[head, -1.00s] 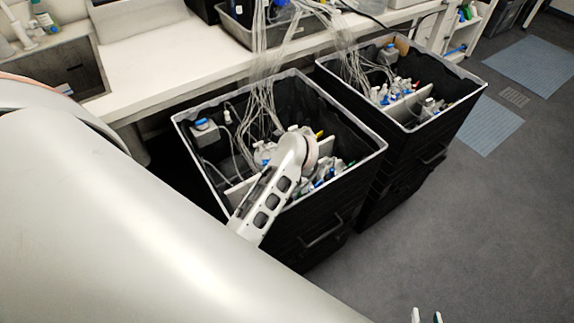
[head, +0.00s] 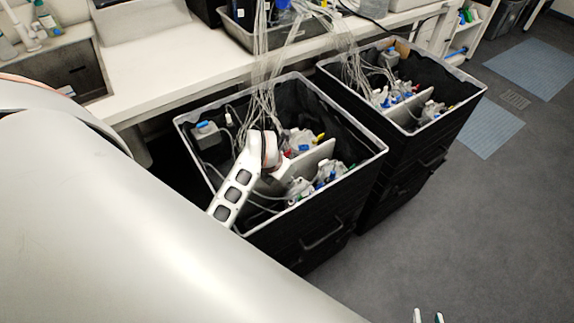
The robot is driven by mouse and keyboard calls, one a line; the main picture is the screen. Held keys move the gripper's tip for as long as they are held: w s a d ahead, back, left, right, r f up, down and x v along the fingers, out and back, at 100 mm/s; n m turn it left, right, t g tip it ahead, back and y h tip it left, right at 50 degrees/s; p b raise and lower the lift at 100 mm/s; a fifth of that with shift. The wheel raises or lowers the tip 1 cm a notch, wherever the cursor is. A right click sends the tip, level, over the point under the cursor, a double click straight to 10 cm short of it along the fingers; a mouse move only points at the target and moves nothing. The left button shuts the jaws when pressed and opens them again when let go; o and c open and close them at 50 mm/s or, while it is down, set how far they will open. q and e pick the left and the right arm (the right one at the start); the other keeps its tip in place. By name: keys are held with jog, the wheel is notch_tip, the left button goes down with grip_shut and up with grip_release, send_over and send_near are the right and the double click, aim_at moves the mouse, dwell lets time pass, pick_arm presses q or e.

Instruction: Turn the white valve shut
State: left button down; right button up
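I cannot make out a white valve for certain among the small fittings. The left black bin (head: 362,161) holds tubes, bottles with coloured caps (head: 325,172) and a white divider (head: 312,158). A white link with dark openings (head: 237,182), apparently part of my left arm, reaches over this bin's front rim. Its rounded end is above the contents; whether the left gripper's fingers are open or touch anything is hidden. My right gripper (head: 427,317) shows only as two pale tips, apart, at the bottom edge, with nothing seen between them, well away from the bins.
A second black bin (head: 470,90) with similar bottles stands to the right. Many thin clear tubes (head: 262,80) run from the white bench (head: 165,75) down into both bins. My large grey arm covers the lower left. The floor (head: 450,205) at the right is clear.

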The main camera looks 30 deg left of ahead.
pick_arm(q)
jog(key=shift+a+m+h, duration=0.1)
jog(key=shift+m+h, duration=0.4)
jog(key=shift+m, duration=0.7)
jog(key=c, duration=2.1)
grip_release()
